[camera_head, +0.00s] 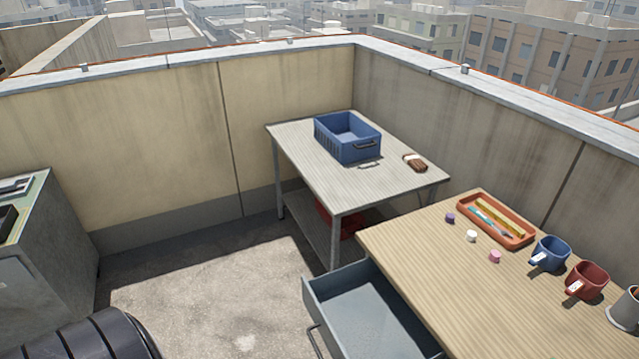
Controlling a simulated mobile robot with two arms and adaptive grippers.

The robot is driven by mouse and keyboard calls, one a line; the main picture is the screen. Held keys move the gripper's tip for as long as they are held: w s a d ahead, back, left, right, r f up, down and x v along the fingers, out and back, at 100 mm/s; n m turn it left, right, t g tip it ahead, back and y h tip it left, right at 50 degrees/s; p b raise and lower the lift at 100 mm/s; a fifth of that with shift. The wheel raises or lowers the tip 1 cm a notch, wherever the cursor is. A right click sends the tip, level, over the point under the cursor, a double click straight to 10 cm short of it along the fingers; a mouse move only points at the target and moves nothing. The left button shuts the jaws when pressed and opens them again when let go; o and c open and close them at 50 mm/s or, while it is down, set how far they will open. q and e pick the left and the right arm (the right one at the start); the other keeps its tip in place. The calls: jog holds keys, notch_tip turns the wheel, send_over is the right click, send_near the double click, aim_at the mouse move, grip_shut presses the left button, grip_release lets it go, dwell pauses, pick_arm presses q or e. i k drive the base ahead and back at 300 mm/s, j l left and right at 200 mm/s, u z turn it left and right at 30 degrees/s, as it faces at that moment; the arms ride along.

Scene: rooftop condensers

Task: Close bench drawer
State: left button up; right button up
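The bench (430,250) with a pale wooden top stands at the lower right. Its grey drawer (362,312) is pulled out to the left and stands open, and the part of the interior in view looks empty. A dark bar handle (315,342) shows on the drawer's front, cut off by the bottom edge of the picture. Neither of my grippers is in view.
A grey table (300,150) with a blue crate (348,152) and a brown brush (415,162) stands behind. On the bench are an orange tray (527,243), small caps and several mugs. A grey cabinet (60,240) stands left. Open floor (215,285) lies between.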

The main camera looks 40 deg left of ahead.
aim_at(357, 314)
jog(key=u, duration=1.15)
jog(key=i+l+z, duration=0.15)
jog(key=i+l, duration=0.1)
jog(key=l, duration=0.05)
